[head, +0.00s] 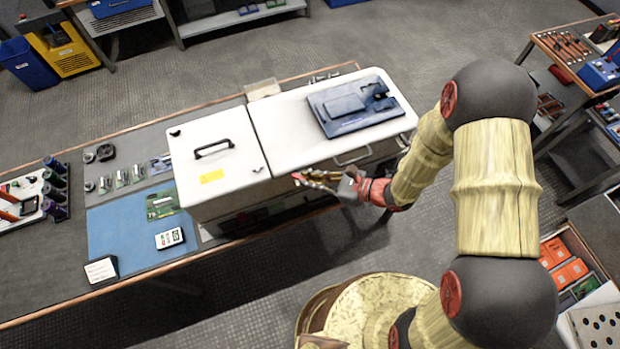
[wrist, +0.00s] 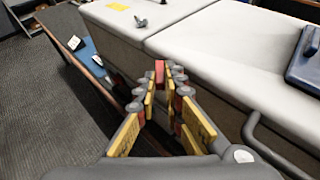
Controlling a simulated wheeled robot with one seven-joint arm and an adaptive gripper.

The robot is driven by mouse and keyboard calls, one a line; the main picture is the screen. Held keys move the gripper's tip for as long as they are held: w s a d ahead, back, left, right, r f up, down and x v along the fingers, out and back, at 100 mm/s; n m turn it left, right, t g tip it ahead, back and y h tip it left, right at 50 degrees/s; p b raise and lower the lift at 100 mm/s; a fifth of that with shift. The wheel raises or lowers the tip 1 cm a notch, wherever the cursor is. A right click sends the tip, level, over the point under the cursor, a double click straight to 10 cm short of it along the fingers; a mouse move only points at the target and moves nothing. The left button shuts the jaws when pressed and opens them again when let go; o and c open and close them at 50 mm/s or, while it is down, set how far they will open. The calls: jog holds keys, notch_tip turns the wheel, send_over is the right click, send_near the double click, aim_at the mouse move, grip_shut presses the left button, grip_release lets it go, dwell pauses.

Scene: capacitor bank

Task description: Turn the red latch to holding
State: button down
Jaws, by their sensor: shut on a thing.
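The red latch (wrist: 160,72) shows in the wrist view as a small upright red piece between my fingertips, in front of the light cabinet. My gripper (wrist: 163,88) is shut on it, with its yellow-padded fingers on either side. In the head view my gripper (head: 312,178) reaches the front side of the white-topped cabinet (head: 290,103), near the seam between its two lids. The latch's lower part and any position marking are hidden by the fingers, so its exact angle cannot be told.
The left lid (head: 218,168) has a black handle. A blue device (head: 352,104) lies on the right lid. A grey bar handle (wrist: 268,140) is right of my fingers. The bench to the left holds a blue mat (head: 120,222) with small parts.

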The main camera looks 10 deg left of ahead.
dwell(0.4)
jog(key=c, duration=2.2)
grip_release()
jog(key=shift+d, duration=0.1)
jog(key=v, duration=1.1)
jog(key=shift+s+d, duration=0.15)
jog(key=shift+d, duration=0.25)
jog(key=shift+r, duration=0.15)
